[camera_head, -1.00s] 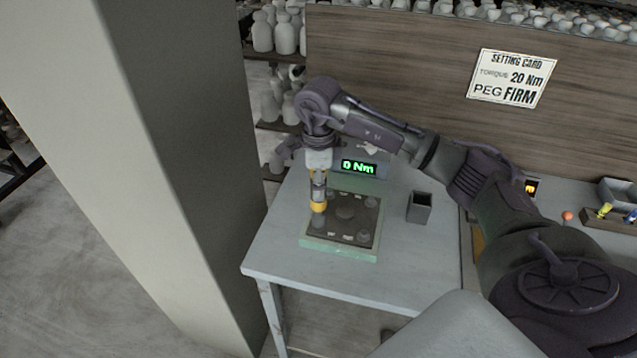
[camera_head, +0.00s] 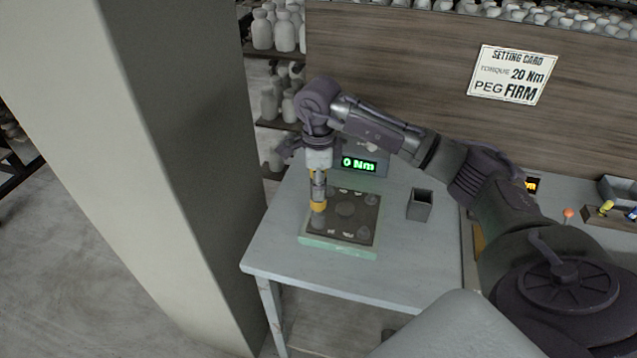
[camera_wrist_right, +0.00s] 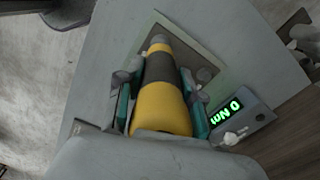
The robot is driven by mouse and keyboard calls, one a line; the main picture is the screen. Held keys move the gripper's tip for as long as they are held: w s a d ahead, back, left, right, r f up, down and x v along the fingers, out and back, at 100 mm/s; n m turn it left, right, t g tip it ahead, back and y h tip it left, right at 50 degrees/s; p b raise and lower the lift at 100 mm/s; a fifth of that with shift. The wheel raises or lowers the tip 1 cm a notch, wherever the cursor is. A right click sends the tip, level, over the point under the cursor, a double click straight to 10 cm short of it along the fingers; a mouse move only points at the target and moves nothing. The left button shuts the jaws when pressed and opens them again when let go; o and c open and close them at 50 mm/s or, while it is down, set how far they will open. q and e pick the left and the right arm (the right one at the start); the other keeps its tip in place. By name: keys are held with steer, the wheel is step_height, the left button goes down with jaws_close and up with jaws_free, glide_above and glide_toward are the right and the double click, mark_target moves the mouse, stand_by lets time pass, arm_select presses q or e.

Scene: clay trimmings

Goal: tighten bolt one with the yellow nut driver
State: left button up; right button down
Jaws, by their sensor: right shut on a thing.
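My right gripper (camera_head: 318,180) is shut on the yellow nut driver (camera_head: 318,206) and holds it roughly upright over the near left part of the dark plate (camera_head: 362,208). In the right wrist view, the driver (camera_wrist_right: 162,108) is yellow with a dark grey band, between the teal finger pads of my gripper (camera_wrist_right: 160,105). The driver's lower end is at or just above the near left bolt (camera_head: 317,224); I cannot tell whether they touch. Other bolts sit at the plate's corners, including one near right (camera_head: 363,236). My left gripper is not in view.
A display (camera_head: 359,165) behind the plate reads 0 Nm. A setting card (camera_head: 512,75) says torque 20 Nm, peg FIRM. A grey open cup (camera_head: 420,206) stands right of the plate. A rack (camera_head: 598,222) with coloured handles is at far right. A pillar (camera_head: 190,150) stands left.

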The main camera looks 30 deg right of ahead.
steer(key=shift+f+b, duration=0.25)
steer(key=shift+b, duration=0.3)
stand_by(1.4)
steer(key=shift+s+a+f, duration=0.1)
steer(key=shift+s+f, duration=0.1)
steer(key=shift+f, duration=0.05)
stand_by(2.2)
steer(key=shift+r, duration=0.15)
stand_by(0.4)
steer(key=shift+w+r+p, duration=0.25)
steer(key=shift+r+p, duration=0.2)
steer(key=shift+r, duration=0.45)
steer(key=shift+r+p, duration=1.1)
steer(key=shift+r, duration=1.05)
